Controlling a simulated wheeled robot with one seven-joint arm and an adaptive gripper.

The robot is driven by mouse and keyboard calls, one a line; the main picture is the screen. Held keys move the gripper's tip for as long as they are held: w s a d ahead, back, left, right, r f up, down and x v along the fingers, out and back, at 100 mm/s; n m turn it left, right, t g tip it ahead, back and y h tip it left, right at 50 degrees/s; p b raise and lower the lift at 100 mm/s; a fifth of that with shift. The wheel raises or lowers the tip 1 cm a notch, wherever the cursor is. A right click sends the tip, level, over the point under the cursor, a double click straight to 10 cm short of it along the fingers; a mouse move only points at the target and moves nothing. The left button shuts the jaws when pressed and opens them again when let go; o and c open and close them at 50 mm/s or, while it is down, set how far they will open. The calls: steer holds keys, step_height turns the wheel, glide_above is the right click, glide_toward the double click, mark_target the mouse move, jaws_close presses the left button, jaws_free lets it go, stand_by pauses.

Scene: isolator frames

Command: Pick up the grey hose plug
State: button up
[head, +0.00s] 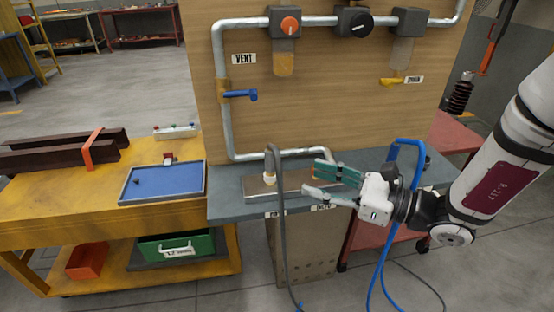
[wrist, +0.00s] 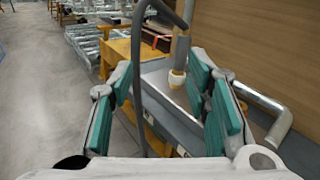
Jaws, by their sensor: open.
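The grey hose plug (head: 269,163) stands upright in a pale fitting on the metal plate (head: 232,188) of the bench. Its grey hose (head: 281,220) arches over from the top and hangs down past the bench front. In the wrist view the plug (wrist: 180,52) stands ahead, between the lines of my two fingers, with a tan collar at its lower end. My gripper (head: 311,181) is open and empty to the right of the plug, its fingertips pointing left towards it. In the wrist view my gripper (wrist: 158,80) has its green-padded fingers apart, with no visible contact with the plug.
A wooden panel (head: 330,95) with pipes, knobs and a blue lever (head: 240,94) rises behind the bench. A blue hose (head: 388,230) hangs close to my wrist. A blue tray (head: 160,184) lies on the yellow table (head: 60,207) at left.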

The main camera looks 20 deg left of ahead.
mark_target(274, 162)
steer(key=w+a, duration=0.2)
steer(key=a, duration=0.2)
steer(key=w+a+f+m+t, duration=0.1)
steer(key=w+a, duration=0.1)
steer(key=a, duration=0.2)
steer(key=w+a+f+m, duration=0.1)
steer(key=w+a, duration=0.1)
steer(key=a, duration=0.3)
steer(key=shift+a+f+t, duration=0.1)
steer(key=shift+f+t, duration=0.1)
steer(key=shift+t, duration=0.2)
steer(key=shift+c, duration=0.6)
jaws_close()
